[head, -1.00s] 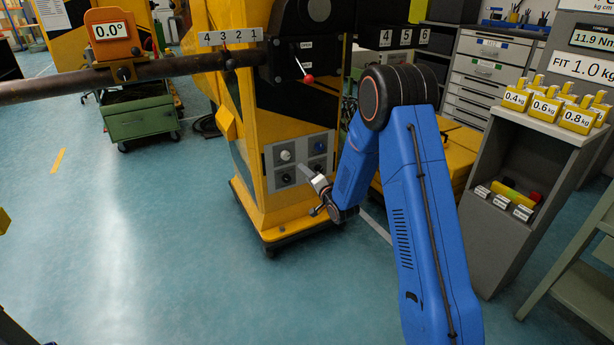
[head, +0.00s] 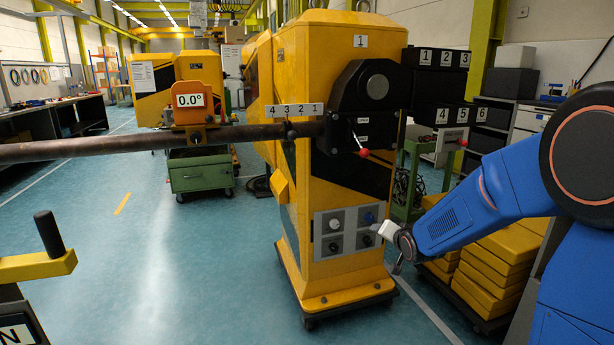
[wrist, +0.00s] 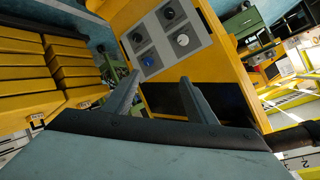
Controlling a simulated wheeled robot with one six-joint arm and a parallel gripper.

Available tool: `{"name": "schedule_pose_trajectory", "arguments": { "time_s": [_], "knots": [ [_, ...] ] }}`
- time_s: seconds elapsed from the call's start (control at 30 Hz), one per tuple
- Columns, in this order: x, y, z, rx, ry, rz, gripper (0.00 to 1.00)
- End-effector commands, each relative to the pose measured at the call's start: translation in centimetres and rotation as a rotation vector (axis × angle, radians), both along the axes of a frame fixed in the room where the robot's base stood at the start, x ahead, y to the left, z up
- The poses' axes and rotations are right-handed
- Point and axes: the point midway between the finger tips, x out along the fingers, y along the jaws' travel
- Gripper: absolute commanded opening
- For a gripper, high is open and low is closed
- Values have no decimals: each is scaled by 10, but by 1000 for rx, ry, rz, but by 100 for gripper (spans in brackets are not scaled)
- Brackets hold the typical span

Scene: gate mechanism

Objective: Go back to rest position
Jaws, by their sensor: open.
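My gripper (head: 388,236) is at the end of my blue arm, in front of the lower right part of the yellow gate machine (head: 303,95). In the wrist view my gripper (wrist: 160,95) has its two grey fingers spread apart with nothing between them. Beyond the fingers is the grey control panel (wrist: 163,39) with several round knobs. In the head view the panel (head: 322,234) is on the machine's front, and my gripper is beside its right edge. I cannot tell from the head view whether it touches the panel.
A long dark bar (head: 100,145) sticks out left from the machine, carrying an orange block (head: 198,102) marked 0.0°. Stacked yellow slabs (head: 490,262) lie right of the machine, near my arm. A yellow crank (head: 45,262) is at the lower left. The blue floor (head: 190,270) in front is clear.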

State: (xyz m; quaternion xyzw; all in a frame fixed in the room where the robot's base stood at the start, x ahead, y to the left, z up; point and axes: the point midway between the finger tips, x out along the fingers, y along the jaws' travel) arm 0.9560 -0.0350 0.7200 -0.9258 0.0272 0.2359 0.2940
Motion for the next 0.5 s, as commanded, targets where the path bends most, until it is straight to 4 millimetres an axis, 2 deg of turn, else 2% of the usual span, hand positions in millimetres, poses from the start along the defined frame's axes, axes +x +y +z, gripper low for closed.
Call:
{"name": "schedule_pose_trajectory", "arguments": {
  "time_s": [0.03,0.13,0.5],
  "knots": [
    [-14,-4,10,-24,16,0,51],
    [-41,-10,21,-77,60,6,51],
    [-155,-29,49,-242,235,57,51]
  ]
}}
